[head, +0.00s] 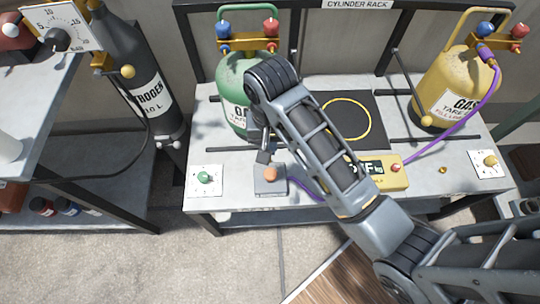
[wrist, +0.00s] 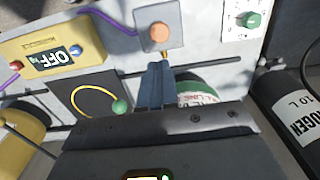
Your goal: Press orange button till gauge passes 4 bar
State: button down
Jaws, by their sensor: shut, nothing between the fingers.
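The orange button (head: 270,174) sits on a small grey box near the front edge of the workbench. It also shows in the wrist view (wrist: 159,33), near the top. My gripper (head: 263,157) is shut and empty, fingers pointing down at the rear side of the box. In the wrist view its fingertips (wrist: 157,65) lie just short of the button; I cannot tell whether they touch the box. A white dial gauge (head: 57,26) is at the upper left of the head view, partly cut off; its needle reading is too small to tell.
A green gas cylinder (head: 238,80) and a yellow one (head: 445,85) stand on the bench (head: 300,80). A dark nitrogen cylinder (head: 135,65) stands left.

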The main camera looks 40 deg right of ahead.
aim_at(271, 174)
notch_tip(271, 174, down, 13)
jog(key=shift+b, duration=0.8)
jog(key=shift+f, duration=0.15)
jog(key=shift+f, duration=0.85)
jog(key=shift+s+f, duration=0.2)
jog(key=shift+f, duration=0.05)
jog(key=shift+r+p, duration=0.6)
jog(key=shift+p, duration=0.1)
notch_tip(271, 174, up, 14)
jog(key=p, duration=0.4)
jog(key=shift+w+f, duration=0.2)
jog(key=shift+f, duration=0.05)
